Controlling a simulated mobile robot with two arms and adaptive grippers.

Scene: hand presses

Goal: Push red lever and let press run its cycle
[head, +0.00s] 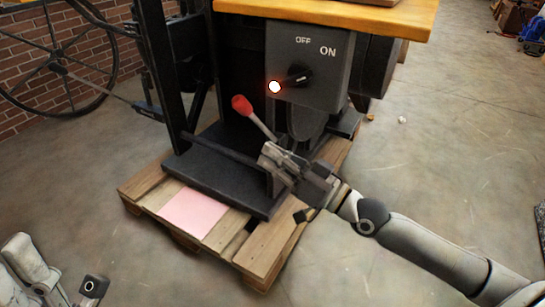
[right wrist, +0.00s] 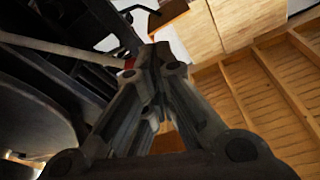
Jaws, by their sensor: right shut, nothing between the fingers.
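The press (head: 215,172) is a dark machine standing on a wooden pallet. Its lever has a red knob (head: 240,104) and a pale rod, tilted up to the left in the head view. My right gripper (head: 266,152) is shut and empty, low beside the foot of the lever rod. In the right wrist view its closed fingertips (right wrist: 156,50) point up, and a bit of the red knob (right wrist: 129,64) shows just left of them, partly hidden. I cannot tell whether they touch the lever. Only grey parts of my left arm show at the lower left; its fingers are not visible.
A grey control box (head: 310,65) has a dark dial (head: 297,77) near OFF and ON labels and a glowing lamp (head: 274,87). A wooden tabletop (head: 330,13) overhangs it. A pink sheet (head: 193,209) lies on the pallet (head: 262,250). Open floor lies right.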

